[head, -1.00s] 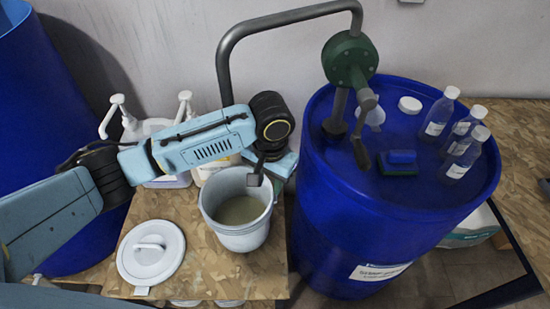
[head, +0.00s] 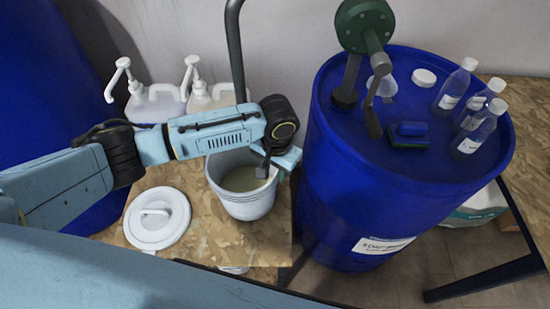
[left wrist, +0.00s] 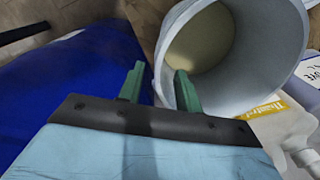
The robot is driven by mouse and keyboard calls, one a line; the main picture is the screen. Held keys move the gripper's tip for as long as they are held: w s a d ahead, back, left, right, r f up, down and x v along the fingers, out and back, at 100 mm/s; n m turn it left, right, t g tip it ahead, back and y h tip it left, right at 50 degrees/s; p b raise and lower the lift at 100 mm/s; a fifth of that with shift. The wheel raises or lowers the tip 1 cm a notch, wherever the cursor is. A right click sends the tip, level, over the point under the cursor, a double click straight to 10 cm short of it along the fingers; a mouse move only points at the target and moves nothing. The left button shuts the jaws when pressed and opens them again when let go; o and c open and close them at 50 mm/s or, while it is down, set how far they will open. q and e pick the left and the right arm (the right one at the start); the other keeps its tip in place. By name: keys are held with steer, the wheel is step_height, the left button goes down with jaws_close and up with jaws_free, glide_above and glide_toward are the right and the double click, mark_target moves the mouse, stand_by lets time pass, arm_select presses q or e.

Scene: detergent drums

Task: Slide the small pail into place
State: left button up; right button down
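The small pail (head: 247,203), pale grey with cloudy liquid inside, stands upright on the wooden bench top, left of the big blue drum. My left gripper (head: 272,167) is at the pail's right rim, its arm crossing over the pail's back rim. In the left wrist view the pail (left wrist: 275,50) fills the upper right. My left gripper's green fingers (left wrist: 158,86) are apart there. One overlaps the pail's opening and the other is outside its wall; I cannot tell whether either touches. My right gripper is not in view.
The blue drum (head: 340,190) stands close on the right, with a green hand pump (head: 364,25), several bottles and a sponge (head: 410,130) on top. A white lid (head: 157,218) lies left of the pail. Two pump-top jugs (head: 155,103) stand behind. Little room separates pail and drum.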

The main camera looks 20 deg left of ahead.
mark_target(274, 175)
arm_select(q)
steer(key=shift+a+f+b, duration=0.1)
steer(key=shift+f+b, duration=0.25)
steer(key=shift+f, duration=1.7)
jaws_close()
